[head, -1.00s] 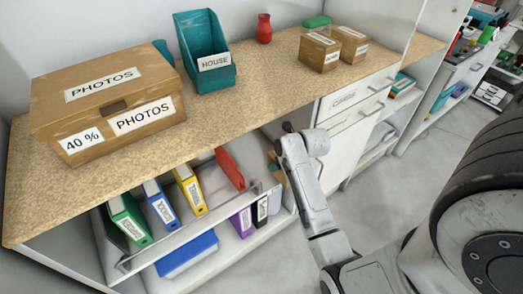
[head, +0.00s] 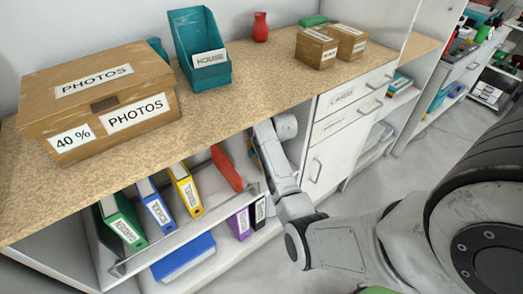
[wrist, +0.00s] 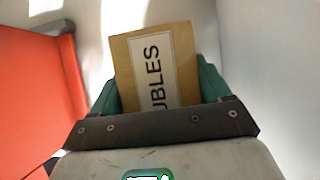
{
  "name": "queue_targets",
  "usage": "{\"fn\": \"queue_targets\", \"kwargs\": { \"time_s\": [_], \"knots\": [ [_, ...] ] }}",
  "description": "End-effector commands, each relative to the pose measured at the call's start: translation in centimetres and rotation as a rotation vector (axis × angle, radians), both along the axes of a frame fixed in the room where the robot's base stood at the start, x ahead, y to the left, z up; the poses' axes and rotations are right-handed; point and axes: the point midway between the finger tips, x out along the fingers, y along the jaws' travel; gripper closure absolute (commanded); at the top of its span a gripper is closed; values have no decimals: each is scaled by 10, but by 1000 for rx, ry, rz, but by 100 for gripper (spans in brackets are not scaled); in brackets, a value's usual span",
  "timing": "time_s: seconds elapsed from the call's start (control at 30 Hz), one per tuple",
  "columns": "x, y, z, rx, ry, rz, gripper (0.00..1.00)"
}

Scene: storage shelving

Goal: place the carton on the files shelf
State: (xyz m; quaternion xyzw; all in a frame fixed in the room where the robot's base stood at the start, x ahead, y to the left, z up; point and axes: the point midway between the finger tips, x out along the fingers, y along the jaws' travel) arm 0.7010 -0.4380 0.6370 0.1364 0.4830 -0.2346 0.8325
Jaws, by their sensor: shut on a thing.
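A brown carton (wrist: 160,65) with a white label ending in "UBLES" sits between the green fingers of my gripper (wrist: 160,88) in the wrist view. The gripper is shut on it. In the head view my arm reaches in under the countertop, and the arm and counter hide the gripper and carton. The files shelf (head: 185,238) is the upper shelf under the counter, holding green, blue, yellow and red binders. The red binder (head: 226,168) lies leaning just left of my arm; it also shows beside the gripper in the wrist view (wrist: 38,85).
The countertop (head: 225,100) hangs over the shelf. Purple and black binders (head: 240,222) and a blue box (head: 183,256) are on the shelf below. A drawer cabinet (head: 335,140) stands right of my arm. A pale wall is close on the carton's right in the wrist view.

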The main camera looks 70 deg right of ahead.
Motion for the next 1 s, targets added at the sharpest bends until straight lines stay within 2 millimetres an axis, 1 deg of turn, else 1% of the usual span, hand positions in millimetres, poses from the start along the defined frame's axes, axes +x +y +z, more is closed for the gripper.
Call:
{"fn": "queue_targets", "kwargs": {
  "time_s": [0.03,0.37,0.4,0.63,0.87,1.0],
  "knots": [
    [0,-1,-3,-2,-2,-1,82],
    [1,-1,-4,-4,-3,-1,82],
    [0,0,-6,-1,0,0,22],
    [0,0,-6,-1,0,0,0],
    [0,0,-5,-1,0,0,0],
    [-3,1,3,-1,0,0,0]
  ]
}}
